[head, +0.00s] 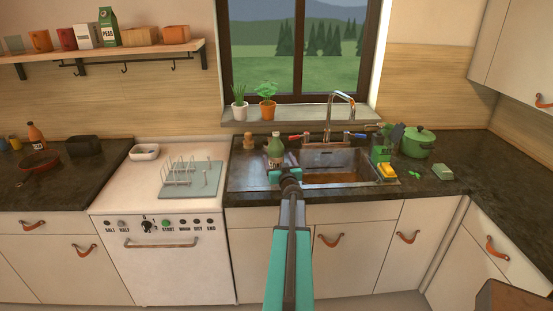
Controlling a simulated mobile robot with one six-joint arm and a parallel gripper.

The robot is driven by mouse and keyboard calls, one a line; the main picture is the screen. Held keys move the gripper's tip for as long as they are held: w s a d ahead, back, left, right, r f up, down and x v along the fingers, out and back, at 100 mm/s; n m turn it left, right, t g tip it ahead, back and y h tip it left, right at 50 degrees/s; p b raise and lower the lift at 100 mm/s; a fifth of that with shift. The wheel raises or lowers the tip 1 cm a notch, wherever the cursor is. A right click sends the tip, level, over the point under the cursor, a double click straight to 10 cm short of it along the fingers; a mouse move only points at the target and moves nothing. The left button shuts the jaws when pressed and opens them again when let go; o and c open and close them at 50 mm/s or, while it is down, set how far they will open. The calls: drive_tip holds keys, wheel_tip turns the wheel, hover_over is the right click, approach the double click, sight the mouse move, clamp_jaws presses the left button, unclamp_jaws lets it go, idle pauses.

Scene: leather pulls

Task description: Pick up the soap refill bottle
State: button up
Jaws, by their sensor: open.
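A green bottle with a pale label and a light cap (275,147), which looks like the soap refill bottle, stands upright at the left side of the sink in the head view. My gripper (282,172) is open, with teal fingers, in front of the bottle's lower part. The gripper hides the bottle's base. I cannot tell whether the fingers touch the bottle or stand around it.
The sink basin (335,176) lies just right, with a tall faucet (341,110) behind. A brown wooden item (249,143) stands to the left. A green container (381,152), yellow sponge (388,171) and green pot (419,143) stand right. The window sill holds two plants.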

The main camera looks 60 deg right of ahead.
sight(278, 157)
drive_tip(key=shift+d, duration=0.1)
idle(0.3)
drive_tip(key=shift+p+x, duration=0.7)
drive_tip(key=shift+x, duration=1.8)
drive_tip(key=shift+w+r, duration=0.1)
drive_tip(key=c, duration=1.6)
